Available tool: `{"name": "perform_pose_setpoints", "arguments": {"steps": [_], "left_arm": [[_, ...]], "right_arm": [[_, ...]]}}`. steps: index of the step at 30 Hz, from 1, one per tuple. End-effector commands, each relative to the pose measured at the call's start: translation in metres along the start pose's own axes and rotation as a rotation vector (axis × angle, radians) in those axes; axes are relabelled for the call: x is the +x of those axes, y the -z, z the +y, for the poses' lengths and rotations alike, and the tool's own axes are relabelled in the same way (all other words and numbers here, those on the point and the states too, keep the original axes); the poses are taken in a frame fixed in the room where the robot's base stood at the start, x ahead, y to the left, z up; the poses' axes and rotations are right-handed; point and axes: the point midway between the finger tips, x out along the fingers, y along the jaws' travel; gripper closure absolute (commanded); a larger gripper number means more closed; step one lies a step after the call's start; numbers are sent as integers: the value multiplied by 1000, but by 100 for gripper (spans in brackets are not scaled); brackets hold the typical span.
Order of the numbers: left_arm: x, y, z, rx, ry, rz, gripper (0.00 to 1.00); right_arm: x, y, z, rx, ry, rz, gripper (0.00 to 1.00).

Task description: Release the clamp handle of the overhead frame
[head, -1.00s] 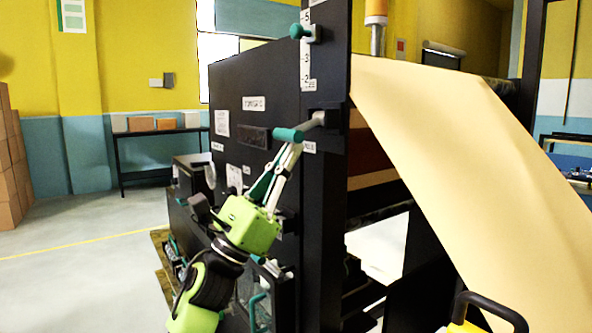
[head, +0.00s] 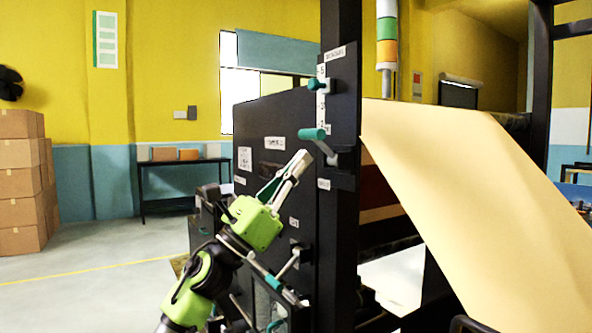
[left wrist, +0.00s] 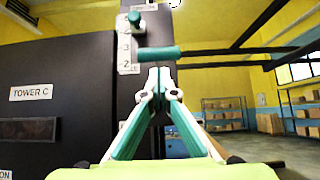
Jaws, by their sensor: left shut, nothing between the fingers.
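The clamp handle (head: 312,134) is a teal grip on a grey lever, mounted on the black upright of the frame. The lever slants up and to the left from its pivot. My left gripper (head: 301,158) is shut and empty, its tips just below the teal grip in the head view. In the left wrist view the teal grip (left wrist: 158,53) lies across, just above the shut fingertips (left wrist: 160,80). I cannot tell whether they touch. My right gripper is not in view.
A teal knob (head: 317,85) sits on a numbered scale above the handle. A wide sheet of kraft paper (head: 470,190) slopes down to the right of the upright. Another teal-ended lever (head: 283,290) is low near my left arm. Stacked cartons (head: 20,180) stand far left.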

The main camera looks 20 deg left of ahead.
Motion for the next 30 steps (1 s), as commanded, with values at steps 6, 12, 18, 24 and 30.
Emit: {"name": "perform_pose_setpoints", "arguments": {"steps": [6,12,18,24,30], "left_arm": [[15,-11,2,3,0,-1,100],[26,-16,2,2,0,1,100],[33,-22,2,2,-1,-3,100],[38,-27,3,2,-5,-9,100],[39,-29,3,2,-5,-12,100]], "right_arm": [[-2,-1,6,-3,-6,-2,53],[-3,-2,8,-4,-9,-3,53],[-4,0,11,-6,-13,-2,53],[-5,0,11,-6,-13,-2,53],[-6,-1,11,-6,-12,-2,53]]}}
